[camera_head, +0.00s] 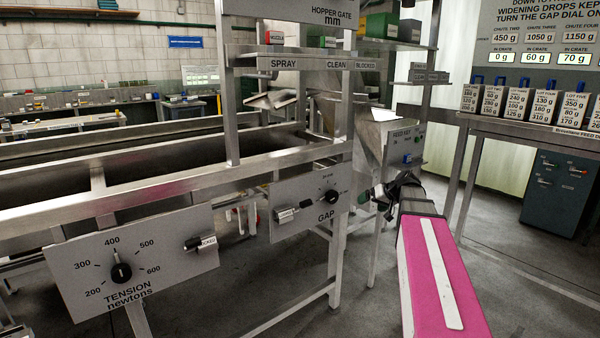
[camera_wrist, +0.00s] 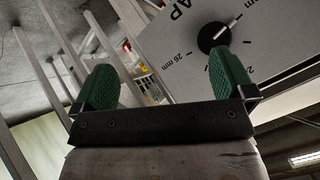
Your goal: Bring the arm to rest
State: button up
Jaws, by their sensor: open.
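My gripper (camera_wrist: 163,85) is open and empty, its two green fingertip pads spread apart in the wrist view. The GAP dial plate (camera_wrist: 190,60) with its black knob (camera_wrist: 214,36) lies beyond the fingers, apart from them. In the head view my arm, with a pink link, reaches forward from the lower right. Its dark end, with my gripper (camera_head: 384,194), is just right of the GAP dial (camera_head: 328,196) and in front of the feed-key box. The fingers are small and partly hidden there.
The tension dial panel (camera_head: 133,263) is at the lower left on the sizer frame. The hopper (camera_head: 378,135) with the feed-key box (camera_head: 407,147) stands behind my gripper. A table with several labelled lot boxes (camera_head: 492,101) is at the right. Open floor (camera_head: 520,270) lies at the lower right.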

jog(key=s+a+f+g+h, duration=0.3)
jog(key=s+a+f, duration=0.1)
jog(key=s+f, duration=0.7)
jog(key=s+a+f+m+g+h, duration=0.1)
jog(key=s+a+f+g+h, duration=0.2)
jog(key=s+f, duration=0.8)
jog(key=shift+s+a+f+m+h, duration=0.3)
jog(key=shift+s+a+f, duration=0.1)
jog(key=shift+a+f, duration=0.5)
